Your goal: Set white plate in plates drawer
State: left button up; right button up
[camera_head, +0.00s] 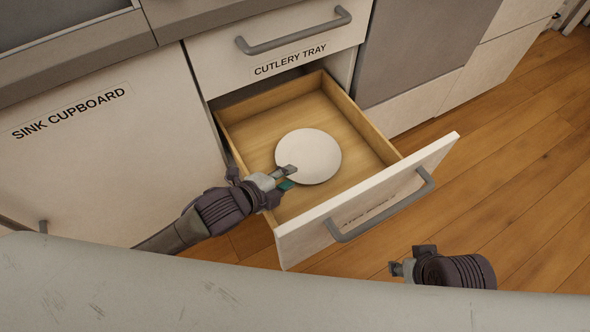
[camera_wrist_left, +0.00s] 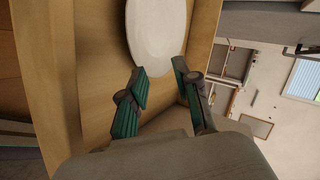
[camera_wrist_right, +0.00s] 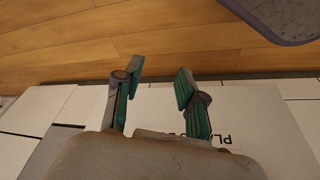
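The white plate (camera_head: 308,156) lies flat on the wooden bottom of the open drawer (camera_head: 350,122), near its middle. The plate also shows in the left wrist view (camera_wrist_left: 157,32). My left gripper (camera_head: 288,178) reaches over the drawer's left side to the plate's near edge. Its fingers stand apart in the left wrist view (camera_wrist_left: 160,82), with the plate's rim just beyond or between the tips; contact cannot be told. My right gripper (camera_head: 408,261) is outside the drawer, in front of it. Its fingers are apart and empty in the right wrist view (camera_wrist_right: 158,82).
The drawer front (camera_head: 370,205) has a grey handle (camera_head: 382,213) and a partly readable label. Above is the closed cutlery tray drawer (camera_head: 275,60). The sink cupboard (camera_head: 100,150) is on the left. Wooden floor (camera_head: 510,170) lies clear on the right.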

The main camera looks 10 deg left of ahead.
pick_arm(q)
jog(key=shift+p+v, duration=0.7)
jog(key=shift+v, duration=3.05)
jog(key=s+a+f+n+g+y, duration=0.2)
jog(key=s+a+n, duration=0.3)
jog(key=n, duration=0.5)
jog(key=s+a+f+n+g+y, duration=0.3)
jog(key=s+a+n+g+y, duration=0.1)
jog(key=n, duration=0.6)
jog(key=s+a, duration=0.1)
jog(key=s, duration=0.1)
jog(key=shift+s, duration=0.25)
pick_arm(e)
jog(key=shift+w+f, duration=0.55)
jog(key=shift+f, duration=0.05)
jog(key=shift+a+f, duration=0.1)
